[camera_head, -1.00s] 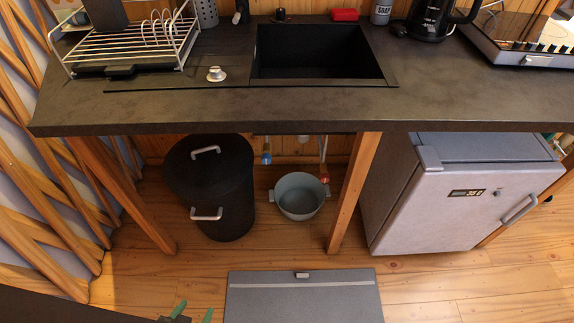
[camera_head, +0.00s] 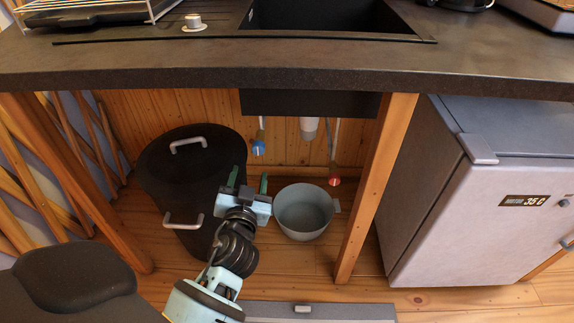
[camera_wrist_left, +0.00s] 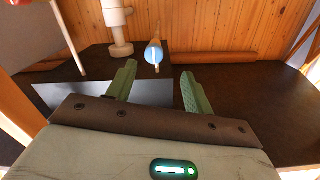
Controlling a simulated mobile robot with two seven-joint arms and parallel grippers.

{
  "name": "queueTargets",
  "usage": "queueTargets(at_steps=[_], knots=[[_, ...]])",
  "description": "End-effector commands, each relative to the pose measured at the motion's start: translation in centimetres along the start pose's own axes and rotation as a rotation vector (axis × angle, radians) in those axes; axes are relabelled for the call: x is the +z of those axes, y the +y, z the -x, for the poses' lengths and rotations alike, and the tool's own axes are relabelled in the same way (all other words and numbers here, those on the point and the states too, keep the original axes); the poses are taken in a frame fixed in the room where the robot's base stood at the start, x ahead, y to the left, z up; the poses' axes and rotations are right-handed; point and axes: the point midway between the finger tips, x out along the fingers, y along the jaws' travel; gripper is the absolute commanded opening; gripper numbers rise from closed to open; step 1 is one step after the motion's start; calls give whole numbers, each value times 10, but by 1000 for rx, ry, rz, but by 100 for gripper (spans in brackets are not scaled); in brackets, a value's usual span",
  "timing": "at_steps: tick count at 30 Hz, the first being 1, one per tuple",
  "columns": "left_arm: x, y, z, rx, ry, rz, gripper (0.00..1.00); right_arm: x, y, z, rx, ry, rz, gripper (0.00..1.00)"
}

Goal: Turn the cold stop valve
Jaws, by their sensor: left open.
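The cold stop valve, with a blue handle (camera_head: 258,147), hangs on a thin pipe under the sink. It also shows in the left wrist view as a blue handle (camera_wrist_left: 154,52) just beyond the fingertips. My left gripper (camera_head: 249,183) is below the blue valve in the head view, fingers pointing up and towards it. In the left wrist view its green fingers (camera_wrist_left: 158,73) are apart with nothing between them, and the valve is roughly in line with the gap. No contact shows. My right gripper is not in view.
A red-handled valve (camera_head: 334,179) hangs to the right, with a white drain pipe (camera_head: 308,128) between. A black bin (camera_head: 180,170) stands left and a grey pot (camera_head: 305,212) right of my gripper. A wooden post (camera_head: 375,190) and the counter edge (camera_head: 220,78) bound the space.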

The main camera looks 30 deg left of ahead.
Motion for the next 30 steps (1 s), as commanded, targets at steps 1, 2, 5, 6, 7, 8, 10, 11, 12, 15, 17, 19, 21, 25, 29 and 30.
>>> queueTargets(at_steps=[1,2,5,6,7,8,10,11,12,15,17,19,21,25,29,30], knots=[[3,2,-5,-14,10,6,52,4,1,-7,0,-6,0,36],[1,1,-7,-20,15,7,52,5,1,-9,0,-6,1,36],[-3,0,-11,-32,26,11,52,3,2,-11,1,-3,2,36],[-4,0,-11,-33,28,12,52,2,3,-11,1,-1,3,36],[-4,0,-11,-34,28,12,52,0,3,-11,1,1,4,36],[-5,0,-11,-34,29,12,52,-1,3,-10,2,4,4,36],[-5,0,-12,-33,29,12,52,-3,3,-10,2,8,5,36],[-6,0,-13,-33,29,12,52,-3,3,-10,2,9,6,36],[-6,0,-15,-33,29,11,52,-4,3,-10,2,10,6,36],[-6,-1,-25,-33,31,9,52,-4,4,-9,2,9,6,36],[-6,-1,-34,-32,30,10,52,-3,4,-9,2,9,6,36],[-6,-1,-45,-32,31,9,52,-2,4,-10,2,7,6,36],[-6,-1,-56,-31,30,8,52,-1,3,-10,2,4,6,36],[-7,-2,-73,-32,29,9,52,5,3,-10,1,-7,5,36],[-6,-2,-84,-32,28,10,52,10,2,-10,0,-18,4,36],[-6,-2,-86,-31,27,10,52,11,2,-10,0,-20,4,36]])
